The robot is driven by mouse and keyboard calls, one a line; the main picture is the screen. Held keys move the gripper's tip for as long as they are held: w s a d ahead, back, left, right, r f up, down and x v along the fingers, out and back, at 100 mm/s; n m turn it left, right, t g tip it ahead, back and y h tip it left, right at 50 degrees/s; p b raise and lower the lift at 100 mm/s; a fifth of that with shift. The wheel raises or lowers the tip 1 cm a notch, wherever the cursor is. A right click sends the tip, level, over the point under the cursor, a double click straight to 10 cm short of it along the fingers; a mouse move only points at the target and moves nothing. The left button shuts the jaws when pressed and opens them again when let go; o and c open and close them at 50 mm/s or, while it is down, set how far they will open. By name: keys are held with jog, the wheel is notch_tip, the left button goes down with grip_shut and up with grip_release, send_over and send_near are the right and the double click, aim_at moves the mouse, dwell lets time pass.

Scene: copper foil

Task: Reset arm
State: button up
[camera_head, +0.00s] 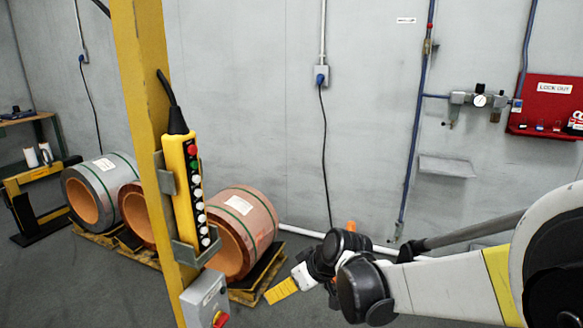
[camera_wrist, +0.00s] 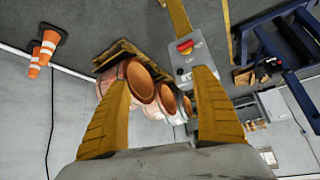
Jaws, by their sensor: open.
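My gripper (camera_wrist: 162,80) is open, with its two yellow fingers spread wide and nothing between them in the wrist view. In the head view my gripper (camera_head: 273,295) hangs at the lower middle, right of the yellow post, with one yellow finger clearly visible. My arm reaches in from the lower right, and the gripper points down and left. It looks clear of the post and the coils, though the exact gap cannot be told.
A yellow post (camera_head: 146,130) carries a button pendant (camera_head: 183,190) and a grey switch box (camera_head: 204,297) with a red knob. Copper foil coils (camera_head: 243,222) lie on wooden pallets behind. Orange cones (camera_wrist: 46,47) and a blue frame (camera_wrist: 290,75) show in the wrist view.

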jog(key=s+d+r+m+t+h, duration=0.1)
jog(key=s+d+r+m+h, duration=0.1)
jog(key=s+d, duration=0.8)
jog(key=s+d+r+m+t+h, duration=0.1)
jog(key=s+d+r+m+h, duration=0.2)
jog(key=s+d, duration=0.7)
notch_tip(320, 180, up, 2)
jog(key=s+m, duration=0.2)
jog(key=m, duration=0.1)
jog(key=shift+s+m, duration=0.35)
jog(key=shift+m, duration=0.05)
jog(key=shift+d, duration=0.1)
